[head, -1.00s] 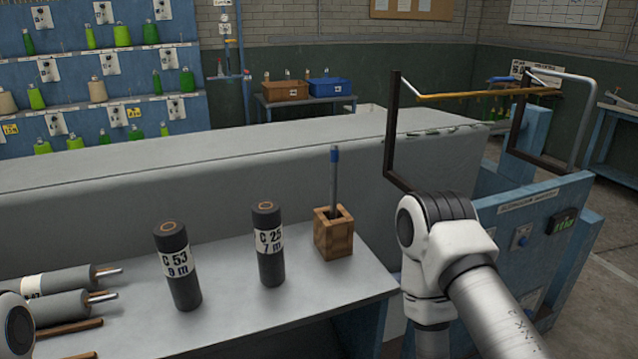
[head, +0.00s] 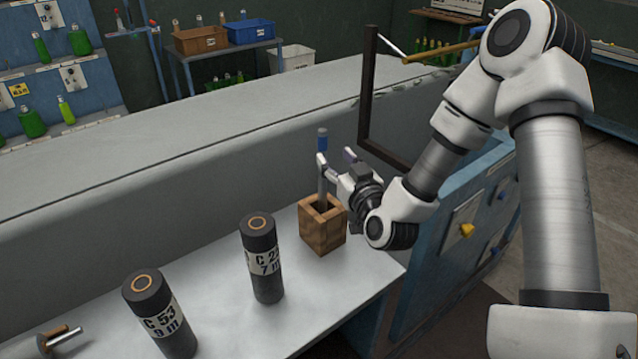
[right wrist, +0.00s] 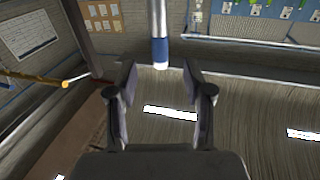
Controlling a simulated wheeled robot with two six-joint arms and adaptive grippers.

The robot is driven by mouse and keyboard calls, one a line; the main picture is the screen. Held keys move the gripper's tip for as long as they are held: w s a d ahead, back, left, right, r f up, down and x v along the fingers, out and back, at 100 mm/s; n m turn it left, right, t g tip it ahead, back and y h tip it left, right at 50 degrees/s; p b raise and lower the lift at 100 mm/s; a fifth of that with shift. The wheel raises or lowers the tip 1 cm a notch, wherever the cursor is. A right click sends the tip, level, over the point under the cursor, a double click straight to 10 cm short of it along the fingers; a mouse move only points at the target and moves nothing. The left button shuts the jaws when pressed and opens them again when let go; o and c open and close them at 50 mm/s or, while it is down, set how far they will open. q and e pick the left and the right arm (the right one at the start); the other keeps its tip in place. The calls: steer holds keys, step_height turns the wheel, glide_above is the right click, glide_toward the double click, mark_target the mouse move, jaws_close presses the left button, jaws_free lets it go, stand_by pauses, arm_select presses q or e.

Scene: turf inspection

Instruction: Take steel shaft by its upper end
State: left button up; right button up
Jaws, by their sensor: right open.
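The steel shaft (head: 322,185) is a thin grey rod with a blue upper end. It stands upright in a small wooden block (head: 322,230) on the bench. My right gripper (head: 335,156) is open beside the shaft's upper part, its fingers pointing toward it just below the blue end. In the right wrist view the shaft (right wrist: 160,18) and its blue end show near the gap between the open fingertips (right wrist: 160,78). The shaft's lower end is hidden in the block. My left gripper is not in view.
A long grey raised surface (head: 200,130) runs behind. A dark upright frame (head: 367,90) stands behind my right arm.

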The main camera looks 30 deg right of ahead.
mark_target(325, 147)
steer(key=w, duration=0.2)
steer(key=w+p, duration=0.1)
steer(key=w, duration=0.2)
steer(key=w+d+p, duration=0.1)
steer(key=w, duration=0.1)
steer(key=shift+w+f, duration=0.15)
steer(key=shift+f, duration=0.15)
steer(key=shift+w+d+p, duration=0.15)
steer(key=shift+d+p, duration=0.1)
steer(key=shift+p, duration=0.05)
jaws_close()
